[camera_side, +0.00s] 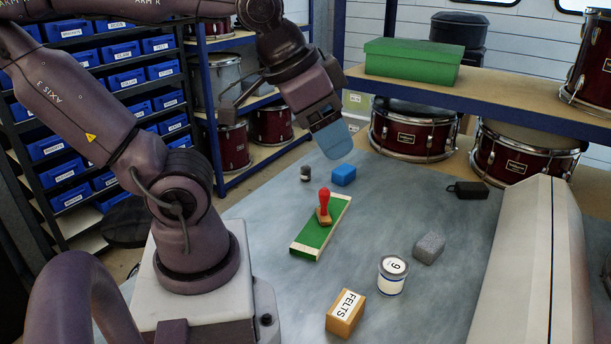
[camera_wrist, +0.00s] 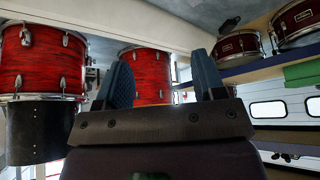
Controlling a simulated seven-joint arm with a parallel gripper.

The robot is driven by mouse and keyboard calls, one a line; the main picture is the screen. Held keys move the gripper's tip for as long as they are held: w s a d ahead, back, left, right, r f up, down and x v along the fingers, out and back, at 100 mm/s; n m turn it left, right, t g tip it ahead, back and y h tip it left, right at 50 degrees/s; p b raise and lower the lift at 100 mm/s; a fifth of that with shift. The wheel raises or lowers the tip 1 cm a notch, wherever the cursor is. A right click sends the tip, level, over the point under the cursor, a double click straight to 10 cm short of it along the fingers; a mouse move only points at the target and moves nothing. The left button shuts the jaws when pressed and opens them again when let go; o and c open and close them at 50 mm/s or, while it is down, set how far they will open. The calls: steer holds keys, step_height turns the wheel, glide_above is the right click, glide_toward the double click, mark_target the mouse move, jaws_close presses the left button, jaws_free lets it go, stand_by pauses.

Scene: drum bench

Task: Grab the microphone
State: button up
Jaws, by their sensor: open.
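No object here is clearly a microphone. A small black blocky object (camera_side: 471,190) with a short stub on its left lies on the grey bench top (camera_side: 440,290) at the right; I cannot tell whether it is the microphone. My gripper (camera_side: 334,140) is raised above the far part of the bench, up and to the left of the black object, well apart from it. In the wrist view my gripper (camera_wrist: 163,80) shows its two blue fingers spread apart with nothing between them. The black object does not show in the wrist view.
A green board (camera_side: 312,240) carries a red-handled stamp (camera_side: 323,205). A blue block (camera_side: 343,175), dark small cylinder (camera_side: 305,173), grey block (camera_side: 429,247), numbered tin (camera_side: 392,275) and FELTS box (camera_side: 346,313) stand around it. A pale ridged body (camera_side: 535,270) bounds the right side.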

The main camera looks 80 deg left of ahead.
mark_target(305, 168)
step_height(305, 168, up, 5)
steer(key=w+a+f+m+y, duration=0.2)
steer(key=w+a+f+m, duration=0.1)
steer(key=a, duration=0.6)
steer(key=w+a+f+m+g+y, duration=0.1)
steer(key=w+a+f+m+y, duration=0.2)
steer(key=a, duration=0.5)
steer(key=w+a+f+m+y, duration=0.15)
steer(key=a+f+m, duration=0.25)
steer(key=a, duration=0.5)
steer(key=s+a+r+m+y, duration=0.55)
steer(key=a+r+m, duration=0.35)
steer(key=a+m, duration=0.25)
steer(key=shift+m+y, duration=0.3)
steer(key=shift+m, duration=0.05)
steer(key=f, duration=3.2)
steer(key=shift+w+d+f, duration=0.1)
steer(key=shift+w+f, duration=0.1)
steer(key=shift+w, duration=0.05)
steer(key=x, duration=0.6)
steer(key=shift+w+a+f, duration=0.2)
steer(key=shift+x, duration=3.15)
steer(key=shift+r, duration=0.1)
